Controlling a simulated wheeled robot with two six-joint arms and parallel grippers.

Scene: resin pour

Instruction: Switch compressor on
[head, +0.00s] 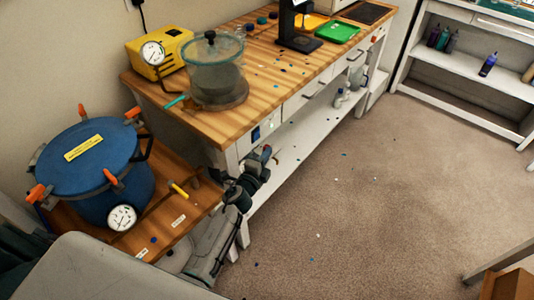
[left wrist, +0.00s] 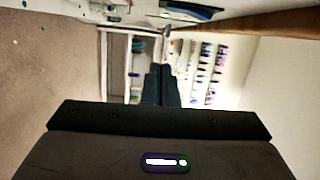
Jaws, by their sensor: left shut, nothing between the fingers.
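My left gripper (head: 267,153) is shut and empty, low in front of the wooden bench's near end. It lies just below and right of a small blue switch-like plate (head: 255,133) on the bench's white front; I cannot tell whether they touch. In the left wrist view the dark closed fingers (left wrist: 161,85) point away from the camera, and a blue and dark piece (left wrist: 188,12) shows at the top edge. I cannot tell for sure which thing is the compressor. A yellow machine (head: 172,56) stands on the bench. My right gripper is not in view.
A blue pot (head: 95,185) with orange clamps and a gauge (head: 122,217) stands on a low wooden stand at left. A clear lidded chamber (head: 214,70) stands on the bench (head: 262,80). A white lower shelf (head: 300,150) holds bottles. The carpet (head: 350,220) at right is mostly clear.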

